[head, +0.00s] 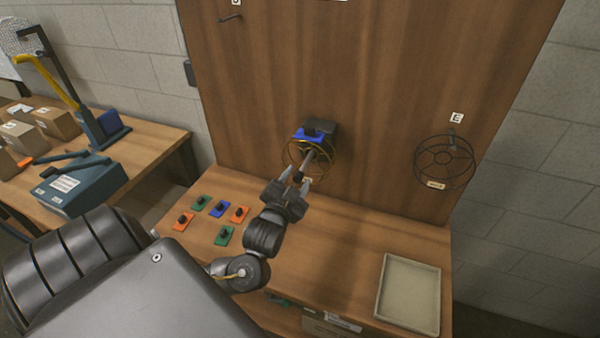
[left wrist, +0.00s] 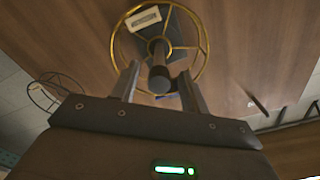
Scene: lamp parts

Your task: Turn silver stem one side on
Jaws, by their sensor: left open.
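A silver stem (head: 309,160) with a dark end juts out from a dark mount (head: 321,127) with a blue plate on the wooden upright panel. A gold wire ring (head: 289,162) surrounds the stem. My left gripper (head: 293,175) is open at the stem's outer end. In the left wrist view, the dark end of the stem (left wrist: 158,76) lies between the two open fingers (left wrist: 160,85), with a gap at each side. The gold ring (left wrist: 206,45) shows behind them. My right gripper is not in view.
A black wire ring (head: 446,162) under an E label hangs at the right of the panel. A pale tray (head: 408,292) lies on the bench at the right. Several coloured plates with black knobs (head: 220,208) lie at the left. The bench between is clear.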

